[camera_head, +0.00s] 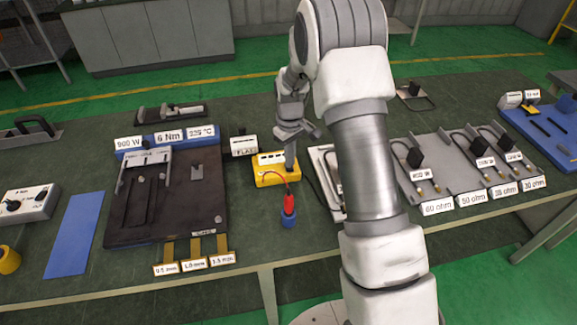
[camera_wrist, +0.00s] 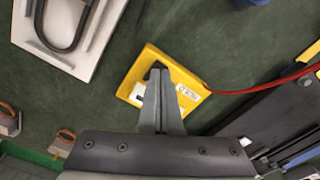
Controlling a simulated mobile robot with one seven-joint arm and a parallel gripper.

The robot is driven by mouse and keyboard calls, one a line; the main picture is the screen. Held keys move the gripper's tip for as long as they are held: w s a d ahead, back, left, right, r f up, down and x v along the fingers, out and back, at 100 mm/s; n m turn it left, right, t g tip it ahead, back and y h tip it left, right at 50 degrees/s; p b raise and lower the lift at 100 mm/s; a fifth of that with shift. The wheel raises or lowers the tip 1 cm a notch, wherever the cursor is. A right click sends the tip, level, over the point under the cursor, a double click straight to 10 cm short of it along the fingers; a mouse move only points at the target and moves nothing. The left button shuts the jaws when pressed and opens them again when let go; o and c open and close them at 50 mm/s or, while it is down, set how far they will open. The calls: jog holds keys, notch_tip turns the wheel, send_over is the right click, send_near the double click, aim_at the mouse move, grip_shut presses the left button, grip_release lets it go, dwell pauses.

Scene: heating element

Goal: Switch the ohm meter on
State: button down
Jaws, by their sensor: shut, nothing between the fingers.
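The ohm meter is a yellow box (camera_head: 276,169) with a white label or display on top, in the middle of the table. A red lead runs from it to a red probe (camera_head: 289,202) standing in a blue holder (camera_head: 288,220).
A dark fixture board (camera_head: 205,212) stands to the left, with a blue plate (camera_head: 75,235) beyond it. To the right is a white plate with a heating element (camera_wrist: 78,22). Grey trays of elements (camera_head: 470,165) lie farther right.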

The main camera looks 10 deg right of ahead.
aim_at(290, 169)
jog(key=shift+f+b, duration=0.55)
jog(key=shift+f, duration=0.25)
dwell(0.4)
jog(key=shift+r+p, duration=2.1)
jog(key=shift+r, duration=1.45)
